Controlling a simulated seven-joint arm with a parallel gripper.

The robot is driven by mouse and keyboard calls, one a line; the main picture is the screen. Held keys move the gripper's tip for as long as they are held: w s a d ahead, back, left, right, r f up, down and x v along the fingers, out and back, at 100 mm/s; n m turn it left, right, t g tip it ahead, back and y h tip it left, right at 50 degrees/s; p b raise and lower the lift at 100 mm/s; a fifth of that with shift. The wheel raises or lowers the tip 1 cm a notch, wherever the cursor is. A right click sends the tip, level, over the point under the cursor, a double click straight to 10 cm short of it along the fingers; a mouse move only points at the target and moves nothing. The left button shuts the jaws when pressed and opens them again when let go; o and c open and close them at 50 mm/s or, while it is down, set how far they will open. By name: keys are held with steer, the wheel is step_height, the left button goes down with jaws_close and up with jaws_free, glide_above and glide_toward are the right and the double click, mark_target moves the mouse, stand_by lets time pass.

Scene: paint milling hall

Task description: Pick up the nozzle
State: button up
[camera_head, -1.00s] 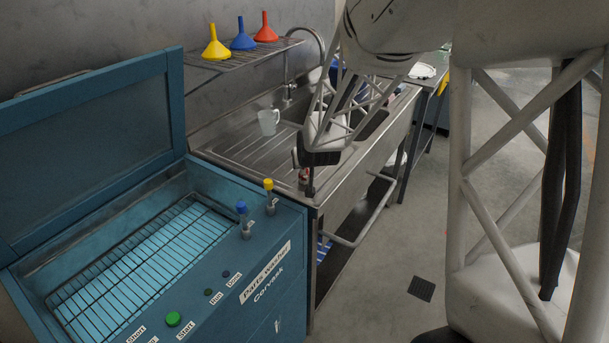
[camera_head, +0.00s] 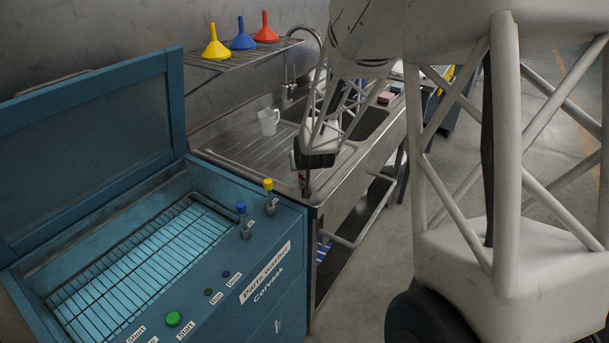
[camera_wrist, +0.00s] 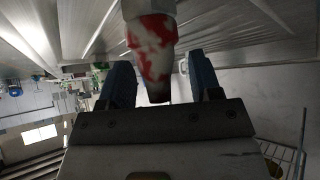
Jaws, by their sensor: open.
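The nozzle (camera_wrist: 152,50) shows in the wrist view as a pale, tapered piece with red smears, narrowing to a dark tip. My gripper (camera_wrist: 162,80) is open, with one blue-grey finger on each side of the nozzle's narrow end. I see a gap on either side, and no grip on it. In the head view my gripper (camera_head: 306,180) points down at the near front corner of the steel sink unit (camera_head: 235,165).
A blue parts washer (camera_head: 250,275) with its lid up stands close at the left. A white jug (camera_head: 268,121) is on the drainboard. Yellow (camera_head: 215,45), blue (camera_head: 242,38) and red (camera_head: 265,30) funnels stand on a wire shelf (camera_head: 240,53). A rail runs along the sink front.

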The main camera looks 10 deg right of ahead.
steer(key=shift+c, duration=0.3)
steer(key=c, duration=1)
steer(key=shift+o, duration=0.2)
steer(key=shift+r, duration=0.15)
steer(key=shift+r, duration=0.8)
step_height(320, 180, up, 2)
steer(key=s, duration=1)
steer(key=s+r, duration=0.1)
steer(key=s, duration=0.5)
steer(key=shift+r, duration=0.1)
